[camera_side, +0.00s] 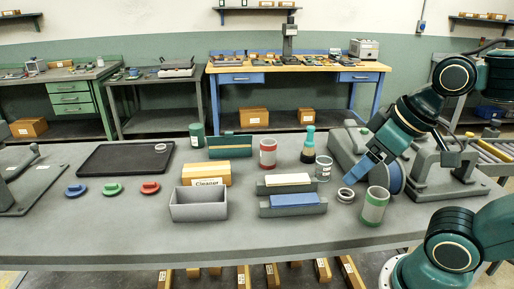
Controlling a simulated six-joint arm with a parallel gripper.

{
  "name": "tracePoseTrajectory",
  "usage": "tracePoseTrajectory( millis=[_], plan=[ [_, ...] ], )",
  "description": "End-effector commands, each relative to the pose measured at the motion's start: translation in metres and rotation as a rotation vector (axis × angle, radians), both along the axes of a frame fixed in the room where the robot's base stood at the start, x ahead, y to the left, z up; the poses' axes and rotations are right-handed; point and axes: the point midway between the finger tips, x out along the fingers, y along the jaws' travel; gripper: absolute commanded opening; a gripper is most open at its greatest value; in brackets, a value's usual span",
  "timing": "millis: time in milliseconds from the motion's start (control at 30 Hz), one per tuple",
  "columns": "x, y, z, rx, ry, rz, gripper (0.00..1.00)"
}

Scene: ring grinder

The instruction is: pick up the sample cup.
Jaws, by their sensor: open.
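A small grey cup with a pale label (323,168), which looks like the sample cup, stands upright on the grey bench behind the sharpening blocks. My gripper (350,181) reaches in from the right, with its blue end tilted down to the left. It is to the right of the cup and slightly nearer the camera, apart from it in the picture. The gripper is open, and nothing shows held in it. The gap between its fingers is too small to see clearly.
A pale ring (345,195) lies below my gripper. A green-banded jar (375,207) stands to its right, and the grinder (390,176) is close behind. A dark bottle (308,147), red-banded jar (268,153) and blue-topped block (293,203) stand near the cup. The bench front is clear.

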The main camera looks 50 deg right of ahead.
Motion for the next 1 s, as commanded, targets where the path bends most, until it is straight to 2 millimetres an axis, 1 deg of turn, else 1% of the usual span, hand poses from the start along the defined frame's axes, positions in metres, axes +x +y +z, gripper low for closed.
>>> tracePoseTrajectory(
  millis=[267,433,667,800,1000],
  plan=[
    [0.005,-0.002,0.002,0.002,0.008,-0.017,0.73],
    [0.019,-0.009,0.008,0.012,0.035,-0.069,0.73],
    [0.054,-0.03,0.016,0.036,0.096,-0.193,0.73],
    [0.078,-0.048,0.018,0.053,0.134,-0.275,0.73],
    [0.111,-0.078,0.014,0.081,0.189,-0.395,0.73]
  ],
)
